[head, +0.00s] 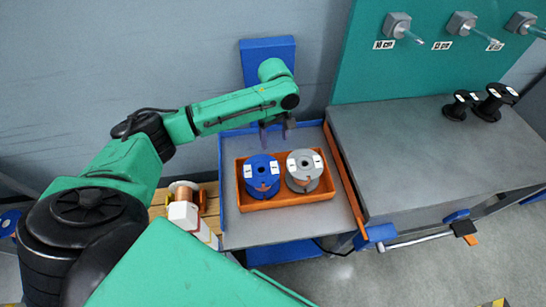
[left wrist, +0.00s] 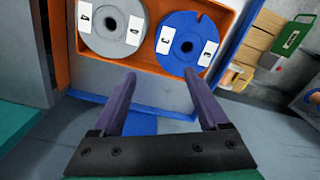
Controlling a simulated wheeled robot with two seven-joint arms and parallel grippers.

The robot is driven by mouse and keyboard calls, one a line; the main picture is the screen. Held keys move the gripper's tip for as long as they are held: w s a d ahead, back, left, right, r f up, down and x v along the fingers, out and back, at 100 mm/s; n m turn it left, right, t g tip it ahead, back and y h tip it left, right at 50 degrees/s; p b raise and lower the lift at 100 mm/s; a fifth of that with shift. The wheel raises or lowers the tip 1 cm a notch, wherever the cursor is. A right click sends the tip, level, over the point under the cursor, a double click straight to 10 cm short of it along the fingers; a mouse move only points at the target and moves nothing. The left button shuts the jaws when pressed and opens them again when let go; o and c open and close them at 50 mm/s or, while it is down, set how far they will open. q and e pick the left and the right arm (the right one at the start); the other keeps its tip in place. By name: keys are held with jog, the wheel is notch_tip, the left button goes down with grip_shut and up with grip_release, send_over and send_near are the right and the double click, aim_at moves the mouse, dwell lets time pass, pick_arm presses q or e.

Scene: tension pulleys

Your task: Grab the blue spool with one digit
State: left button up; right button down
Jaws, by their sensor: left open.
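The blue spool (head: 262,175) stands upright in the left part of an orange tray (head: 290,204), beside a grey spool (head: 304,170). White labels with dark marks sit on its top flange, around a dark centre hole. My left gripper (head: 276,128) is open and empty, behind the tray and above its far edge in the head view. In the left wrist view the open fingers (left wrist: 160,90) point toward the tray, with the blue spool (left wrist: 188,45) and the grey spool (left wrist: 110,28) beyond their tips, apart from them. My right gripper is not in view.
The orange tray sits on a small grey table with a blue rim (head: 227,190). A grey workbench (head: 430,150) stands to the right, with black spools (head: 490,103) on it. A copper-wound spool (head: 184,193) is at the left. A green panel (head: 440,80) with pegs stands behind.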

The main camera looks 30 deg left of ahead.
pick_arm(q)
send_over(271, 164)
jog(key=s, duration=0.2)
jog(key=f, duration=0.6)
jog(key=shift+w+f, duration=0.25)
jog(key=shift+f, duration=0.1)
jog(key=f, duration=0.3)
jog(key=w+f, duration=0.1)
jog(key=f, duration=0.2)
jog(key=shift+w, duration=0.1)
jog(key=shift+a+f, duration=0.1)
jog(key=shift+f, duration=0.2)
grip_shut()
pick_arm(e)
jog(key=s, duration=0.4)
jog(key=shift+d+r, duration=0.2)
